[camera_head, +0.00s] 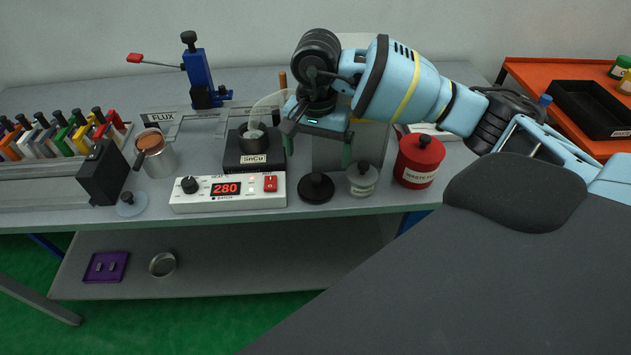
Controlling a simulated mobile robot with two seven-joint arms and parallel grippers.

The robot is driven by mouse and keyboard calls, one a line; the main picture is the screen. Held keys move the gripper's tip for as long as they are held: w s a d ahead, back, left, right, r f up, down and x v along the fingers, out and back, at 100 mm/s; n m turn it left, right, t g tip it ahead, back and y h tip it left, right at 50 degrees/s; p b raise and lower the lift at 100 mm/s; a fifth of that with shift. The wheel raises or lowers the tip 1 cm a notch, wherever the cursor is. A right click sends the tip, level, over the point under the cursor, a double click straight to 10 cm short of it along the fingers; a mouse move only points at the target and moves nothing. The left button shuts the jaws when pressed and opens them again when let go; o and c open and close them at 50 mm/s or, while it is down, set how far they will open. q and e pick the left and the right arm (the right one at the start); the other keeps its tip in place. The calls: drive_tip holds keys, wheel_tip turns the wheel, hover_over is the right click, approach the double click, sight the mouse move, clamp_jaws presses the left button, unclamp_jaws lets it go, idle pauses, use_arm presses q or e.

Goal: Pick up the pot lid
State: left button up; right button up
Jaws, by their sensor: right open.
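A round black lid with a knob (316,188) lies at the front edge of the bench, right of the control box; it looks like the pot lid. My right gripper (318,150) points down above and behind it, fingers apart and empty. I see a gap between the fingertips and the knob. The solder pot (253,138) stands open on a black block marked SnCu, left of the gripper. A clear curved shield stands by the pot. A grey disc with a dark knob (131,207) lies at the far left front. My left gripper is not in view.
A small grey lidded jar (362,180) and a red waste can (418,162) stand close right of the black lid. A copper-topped cup (155,155) stands left. An orange table (540,85) with a black tray is at right.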

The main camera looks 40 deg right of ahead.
sight(316, 176)
drive_tip(key=shift+a+f+p, duration=0.15)
drive_tip(key=shift+f+p, duration=0.25)
drive_tip(key=shift+f, duration=3.5)
drive_tip(key=c, duration=1.1)
